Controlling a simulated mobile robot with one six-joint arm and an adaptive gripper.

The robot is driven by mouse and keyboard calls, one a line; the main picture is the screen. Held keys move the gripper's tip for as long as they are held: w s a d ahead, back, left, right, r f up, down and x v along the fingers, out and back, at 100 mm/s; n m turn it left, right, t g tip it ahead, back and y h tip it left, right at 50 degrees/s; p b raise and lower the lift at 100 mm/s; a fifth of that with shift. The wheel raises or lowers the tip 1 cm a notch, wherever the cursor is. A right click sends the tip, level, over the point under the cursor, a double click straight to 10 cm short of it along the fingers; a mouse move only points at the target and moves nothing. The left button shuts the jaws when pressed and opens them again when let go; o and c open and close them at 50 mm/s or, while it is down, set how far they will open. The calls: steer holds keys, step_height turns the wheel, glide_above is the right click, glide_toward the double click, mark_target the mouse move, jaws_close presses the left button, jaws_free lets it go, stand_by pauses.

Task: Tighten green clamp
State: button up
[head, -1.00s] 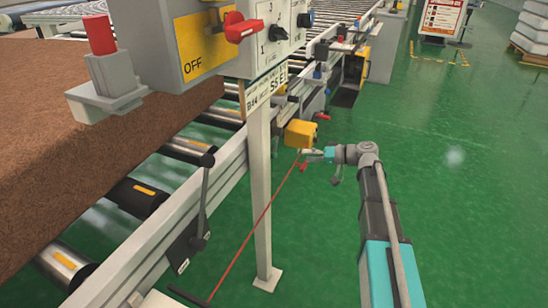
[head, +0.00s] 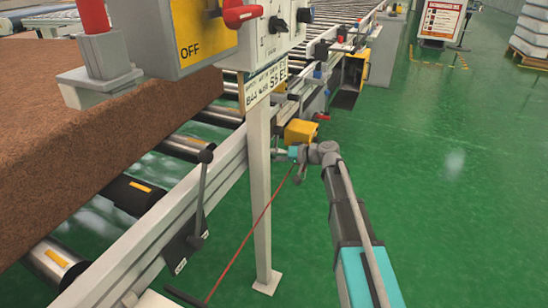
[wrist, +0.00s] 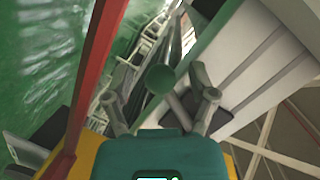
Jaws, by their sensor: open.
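The green clamp shows in the wrist view as a dark green round knob (wrist: 159,79) on a rod, just ahead of my gripper (wrist: 160,96). The two grey fingers are spread apart, one on each side of the knob as the picture lies. The knob looks untouched; the exact gap in depth is unclear. In the head view my gripper (head: 281,153) reaches left to the conveyor's side rail, and its tips are partly hidden by the white post. I cannot make out the green clamp clearly in the head view.
A white post (head: 260,195) carrying the control box (head: 200,32) stands close to my gripper. A yellow box (head: 300,132) is just behind it. A red line (head: 240,245) slants below; a red bar (wrist: 90,80) crosses the wrist view. Green floor right is open.

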steer(key=shift+a, duration=0.15)
jaws_close()
stand_by(0.4)
